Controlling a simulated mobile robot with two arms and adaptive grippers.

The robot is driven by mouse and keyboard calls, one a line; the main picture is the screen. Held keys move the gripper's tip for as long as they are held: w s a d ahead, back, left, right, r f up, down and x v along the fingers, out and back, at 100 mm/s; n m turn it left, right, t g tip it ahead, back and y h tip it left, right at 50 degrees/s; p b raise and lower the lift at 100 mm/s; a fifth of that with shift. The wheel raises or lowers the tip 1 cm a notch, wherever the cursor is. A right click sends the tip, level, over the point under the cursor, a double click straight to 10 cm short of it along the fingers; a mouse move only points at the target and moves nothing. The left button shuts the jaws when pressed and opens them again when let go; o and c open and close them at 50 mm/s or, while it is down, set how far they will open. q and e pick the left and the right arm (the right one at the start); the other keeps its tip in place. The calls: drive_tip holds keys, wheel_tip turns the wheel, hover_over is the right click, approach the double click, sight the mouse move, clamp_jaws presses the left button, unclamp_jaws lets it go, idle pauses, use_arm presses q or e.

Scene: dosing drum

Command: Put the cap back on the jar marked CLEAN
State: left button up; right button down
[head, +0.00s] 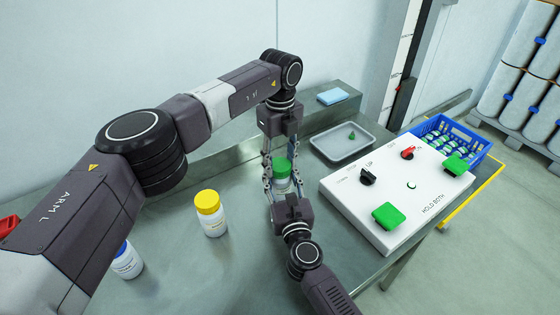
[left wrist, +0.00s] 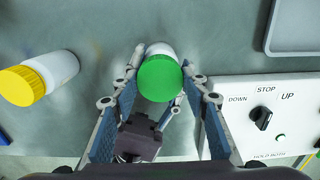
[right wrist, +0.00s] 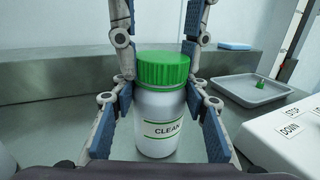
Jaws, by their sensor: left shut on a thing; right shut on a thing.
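The white jar marked CLEAN (right wrist: 158,128) stands upright on the steel bench, its label facing the right wrist camera. The green cap (right wrist: 162,70) sits level on top of the jar; how tightly it is screwed cannot be told. My left gripper (head: 281,169) comes down from above and is shut on the green cap, which the left wrist view shows between its fingers (left wrist: 160,80). My right gripper (head: 283,186) is shut on the jar's body from the front, one finger on each side. The jar's lower part is partly hidden in the head view.
A yellow-capped jar (head: 210,214) and a blue-capped jar (head: 127,261) stand to the left. A white control box (head: 400,190) with green buttons and knobs is close on the right. Behind are a grey tray (head: 325,155) holding a small green item and a blue cloth (head: 333,96).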

use_arm(q)
drive_tip(key=m, duration=0.5)
drive_tip(key=shift+m, duration=0.3)
drive_tip(key=m, duration=0.5)
drive_tip(key=shift+m, duration=0.3)
drive_tip(key=m, duration=1)
drive_tip(key=o, duration=1.4)
wheel_tip(320, 180, up, 12)
